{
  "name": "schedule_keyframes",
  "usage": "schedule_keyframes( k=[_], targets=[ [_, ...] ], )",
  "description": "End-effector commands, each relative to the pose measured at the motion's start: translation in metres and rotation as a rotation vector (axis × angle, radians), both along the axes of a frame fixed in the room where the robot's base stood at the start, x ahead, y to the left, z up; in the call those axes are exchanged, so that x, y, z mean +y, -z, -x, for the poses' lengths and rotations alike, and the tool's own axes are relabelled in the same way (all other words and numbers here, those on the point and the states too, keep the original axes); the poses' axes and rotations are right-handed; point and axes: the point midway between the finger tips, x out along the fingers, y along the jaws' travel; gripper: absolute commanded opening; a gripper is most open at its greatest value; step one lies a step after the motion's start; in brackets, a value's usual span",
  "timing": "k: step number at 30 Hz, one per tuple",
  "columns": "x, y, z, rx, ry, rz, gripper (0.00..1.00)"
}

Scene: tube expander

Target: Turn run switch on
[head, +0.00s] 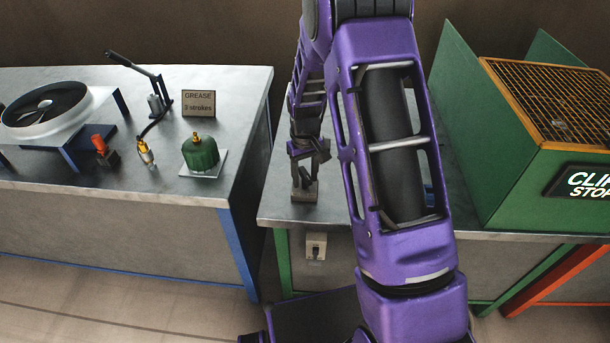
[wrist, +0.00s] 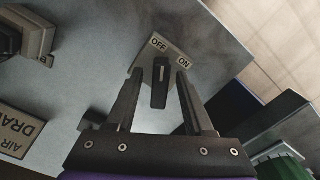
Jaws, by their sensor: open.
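The run switch is a small grey plate (wrist: 172,58) marked OFF and ON in the wrist view, with a black lever (wrist: 160,88) standing up from it. The lever's tip appears closer to the OFF label. My gripper (wrist: 160,74) is open, with one finger on each side of the lever and a visible gap on both sides. The lever is hidden there by my fingers.
A green machine with a wire grille (head: 507,175) stands to the right. A beige toggle box (head: 316,246) is on the bench front. The wrist view shows an AIR DRAIN sign (wrist: 18,130) and a green object (wrist: 283,155).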

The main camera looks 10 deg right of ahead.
Motion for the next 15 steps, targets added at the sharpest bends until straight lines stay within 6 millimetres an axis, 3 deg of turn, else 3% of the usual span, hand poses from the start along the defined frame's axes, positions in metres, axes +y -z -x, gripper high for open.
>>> schedule_keyframes(
  k=[1, 9, 15],
  targets=[
    [0.0000, -0.0001, 0.0000, 0.000, 0.000, 0.000, 0.47],
    [0.0000, -0.0003, -0.0001, 0.000, 0.000, 0.000, 0.00],
    [0.0000, -0.0004, 0.0000, 0.000, 0.000, 0.000, 0.00]
  ],
)
